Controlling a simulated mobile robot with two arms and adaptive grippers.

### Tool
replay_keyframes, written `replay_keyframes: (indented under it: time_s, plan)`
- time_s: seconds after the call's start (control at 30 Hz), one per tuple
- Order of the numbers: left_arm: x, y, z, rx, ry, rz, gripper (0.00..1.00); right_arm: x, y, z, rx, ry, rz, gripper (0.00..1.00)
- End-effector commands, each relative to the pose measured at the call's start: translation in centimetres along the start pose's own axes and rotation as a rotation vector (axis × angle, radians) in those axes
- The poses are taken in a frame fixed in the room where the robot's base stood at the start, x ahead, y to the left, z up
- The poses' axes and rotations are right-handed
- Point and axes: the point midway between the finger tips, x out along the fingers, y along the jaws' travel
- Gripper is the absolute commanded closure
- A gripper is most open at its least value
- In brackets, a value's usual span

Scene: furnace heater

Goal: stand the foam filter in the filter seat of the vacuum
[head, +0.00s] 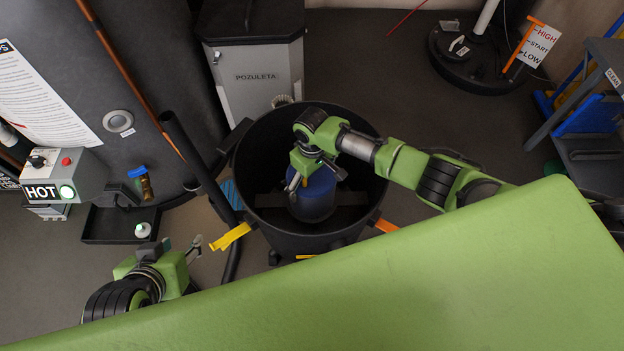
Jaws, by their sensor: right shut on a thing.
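The vacuum (247,187) is a round black open-topped drum in the middle of the head view. The blue cylinder inside its opening, which I take as the foam filter (315,203), looks upright. My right gripper (318,178) reaches down over the drum and is shut on the top of the filter. The filter seat is hidden below the filter, so I cannot tell whether the filter touches it. My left gripper (182,246) is left of the drum, empty, with its fingers seeming apart.

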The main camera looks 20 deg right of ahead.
Motion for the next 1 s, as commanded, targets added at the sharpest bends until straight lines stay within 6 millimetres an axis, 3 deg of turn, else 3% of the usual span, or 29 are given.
replay_keyframes:
  time_s: [1.0]
  plan:
    - [-0.8,-0.3,3.1,-0.007,-0.125,-0.006,0.6,0.0,-0.1,0.0,0.0,0.0,-0.001,0.29]
